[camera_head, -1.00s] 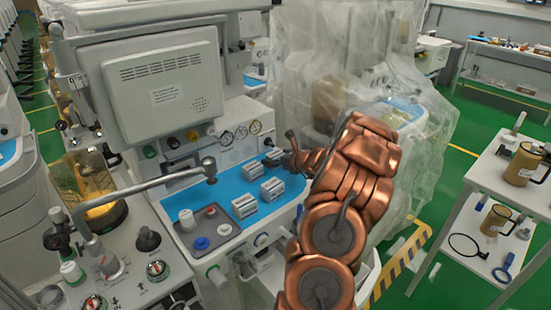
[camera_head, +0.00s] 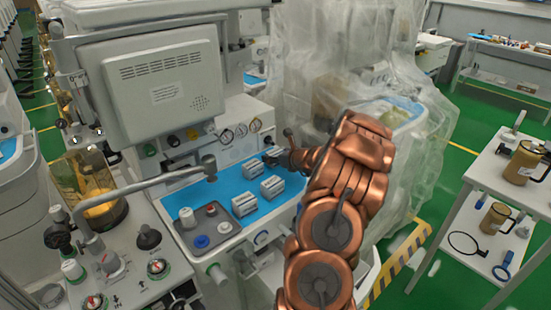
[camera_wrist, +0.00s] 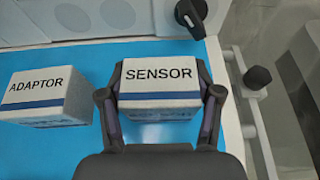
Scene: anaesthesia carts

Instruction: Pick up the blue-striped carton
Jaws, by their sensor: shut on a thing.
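In the wrist view a white carton (camera_wrist: 160,76) marked SENSOR, with a dark blue stripe along its edge, sits between the two fingers of my gripper (camera_wrist: 160,88). The fingers are shut on its left and right sides. Another white carton (camera_wrist: 45,95) with a blue stripe, marked ADAPTOR, stands to its left, apart from the gripper. In the head view my gripper (camera_head: 273,157) is at the back right of the blue work surface (camera_head: 224,183). The held carton is mostly hidden there. I cannot tell whether it is lifted clear.
Several other cartons (camera_head: 253,168) stand left and front of my gripper. A grey tray (camera_head: 211,226) with small knobs lies at the front left. Black knobs (camera_wrist: 190,14) and a side rail (camera_wrist: 253,130) border the surface. Plastic sheeting (camera_head: 325,60) hangs behind my arm.

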